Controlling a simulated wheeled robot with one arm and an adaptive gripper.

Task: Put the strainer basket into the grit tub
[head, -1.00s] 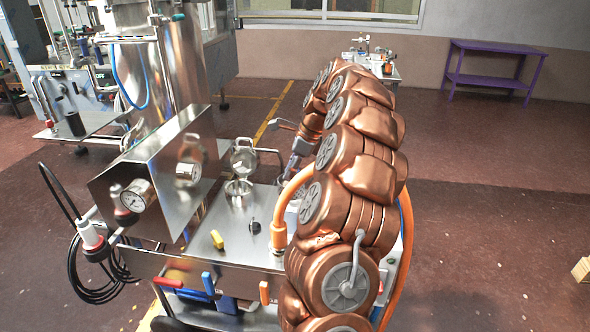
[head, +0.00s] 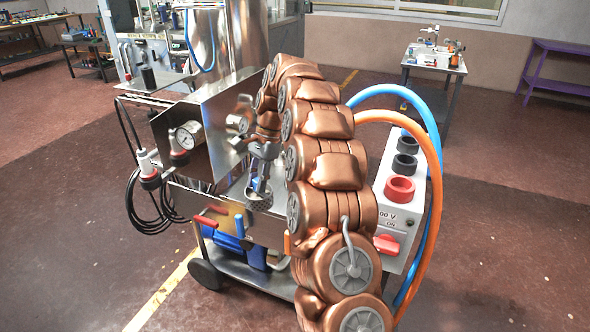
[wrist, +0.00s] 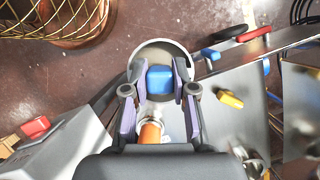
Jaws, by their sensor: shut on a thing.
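The strainer basket (head: 259,201) is a small grey mesh cup. It hangs below my gripper (head: 262,180), beside the front edge of the steel machine. In the wrist view my gripper (wrist: 160,92) has its two fingers shut on a blue block, seemingly the basket's grip. A pale round rim, seemingly of the strainer basket (wrist: 165,43), shows beyond the fingers. I cannot identify the grit tub with certainty; a golden wire container (wrist: 75,22) stands on the floor at the wrist view's upper left.
The steel machine (head: 180,195) carries a gauge, red and blue handles and a black cable coil. A grey box with sockets (head: 405,185) and thick hoses lie right of my arm. A small table (head: 437,70) stands behind. The floor at front left is clear.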

